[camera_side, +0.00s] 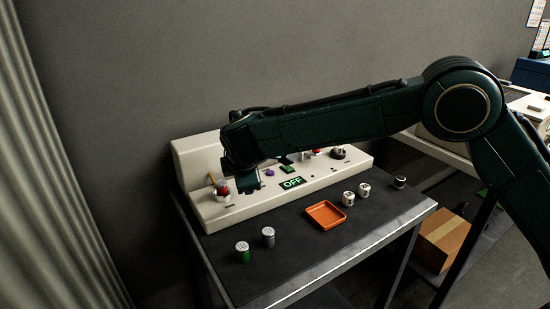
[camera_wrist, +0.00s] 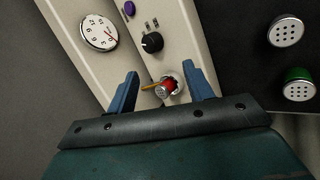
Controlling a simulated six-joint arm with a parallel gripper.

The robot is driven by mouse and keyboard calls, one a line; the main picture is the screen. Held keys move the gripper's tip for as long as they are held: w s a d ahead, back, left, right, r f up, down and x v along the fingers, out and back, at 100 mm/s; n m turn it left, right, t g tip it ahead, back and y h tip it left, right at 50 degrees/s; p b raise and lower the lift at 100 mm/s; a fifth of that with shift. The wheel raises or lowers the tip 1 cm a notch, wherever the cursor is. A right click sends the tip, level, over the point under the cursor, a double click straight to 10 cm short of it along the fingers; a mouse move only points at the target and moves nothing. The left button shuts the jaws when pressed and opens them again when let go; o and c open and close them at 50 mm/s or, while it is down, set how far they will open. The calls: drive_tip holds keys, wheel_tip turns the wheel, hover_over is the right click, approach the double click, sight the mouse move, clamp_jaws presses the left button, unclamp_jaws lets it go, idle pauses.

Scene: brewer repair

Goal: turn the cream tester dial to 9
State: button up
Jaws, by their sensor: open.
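The cream tester (camera_side: 240,206) is a long cream console at the back of the bench. In the wrist view its panel (camera_wrist: 183,30) carries a black knob (camera_wrist: 152,42) with small markings beside it, and a round white numbered face (camera_wrist: 100,32) with a red hand. I cannot tell which number the knob points to. My gripper (camera_side: 248,183) is over the console's left part and hides some of it. In the wrist view my gripper (camera_wrist: 160,70) is open, with its blue fingers on either side of a red-topped part (camera_wrist: 167,88) in a white cup. The knob lies beyond the fingertips, untouched.
A green OFF display (camera_side: 292,183) is on the console's front. On the dark bench stand a green canister (camera_side: 242,253), a grey canister (camera_side: 268,237), an orange tray (camera_side: 325,214) and several small cylinders (camera_side: 348,198). A yellow stick (camera_wrist: 150,86) is by the cup.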

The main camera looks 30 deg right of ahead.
drive_tip(key=d+r+m+g+y, duration=0.2)
drive_tip(key=d+r+m, duration=0.3)
drive_tip(key=m, duration=0.7)
wheel_tip(320, 180, up, 2)
drive_tip(key=shift+r+m+y, duration=0.2)
drive_tip(key=shift+m+y, duration=0.1)
drive_tip(key=shift+y, duration=0.6)
drive_tip(key=shift+w, duration=0.1)
drive_tip(key=x, duration=1.4)
drive_tip(key=shift+s, duration=0.25)
drive_tip(key=c, duration=1)
